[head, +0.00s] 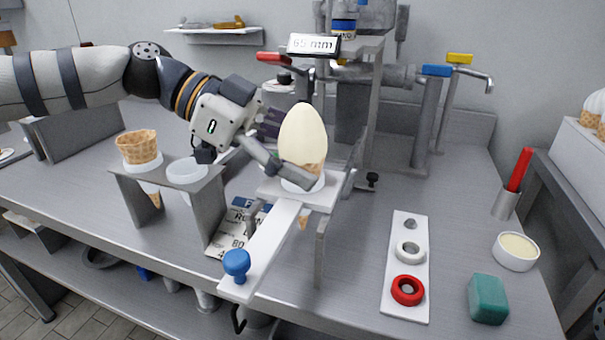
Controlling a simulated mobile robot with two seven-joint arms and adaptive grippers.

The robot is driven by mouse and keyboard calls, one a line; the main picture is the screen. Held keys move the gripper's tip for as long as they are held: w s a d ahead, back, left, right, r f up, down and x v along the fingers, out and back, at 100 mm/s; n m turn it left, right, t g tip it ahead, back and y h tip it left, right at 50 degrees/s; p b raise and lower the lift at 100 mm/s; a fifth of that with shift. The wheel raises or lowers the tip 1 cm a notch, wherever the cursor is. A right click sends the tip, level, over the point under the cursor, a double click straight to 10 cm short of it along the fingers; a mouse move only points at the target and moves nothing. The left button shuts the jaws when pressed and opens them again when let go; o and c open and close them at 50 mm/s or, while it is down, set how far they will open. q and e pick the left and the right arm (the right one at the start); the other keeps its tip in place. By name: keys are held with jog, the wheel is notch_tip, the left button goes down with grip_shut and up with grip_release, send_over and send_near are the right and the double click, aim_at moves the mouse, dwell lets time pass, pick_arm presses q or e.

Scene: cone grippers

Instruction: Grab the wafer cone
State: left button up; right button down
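A wafer cone (313,168) topped with a tall, smooth, cream-coloured egg shape (303,132) stands upright in the white slotted holder (273,240) at the middle. Its tip shows below the holder plate. My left gripper (298,168) reaches in from the left at this cone. One grey finger crosses in front of the cone's upper part; the other finger is largely hidden, so I cannot tell whether they press on it. A second, empty wafer cone (139,147) sits upright in the grey stand (200,205) at the left. My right gripper is not in view.
A dispenser machine (355,110) with a "65 mm" sign (313,44) and coloured taps stands behind. A white strip with rings (408,265), a green block (488,298), a cream-filled bowl (516,250) and a red stick in a cup (507,203) lie to the right.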

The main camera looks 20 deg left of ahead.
pick_arm(q)
jog(key=c, duration=0.6)
jog(key=shift+r, duration=0.1)
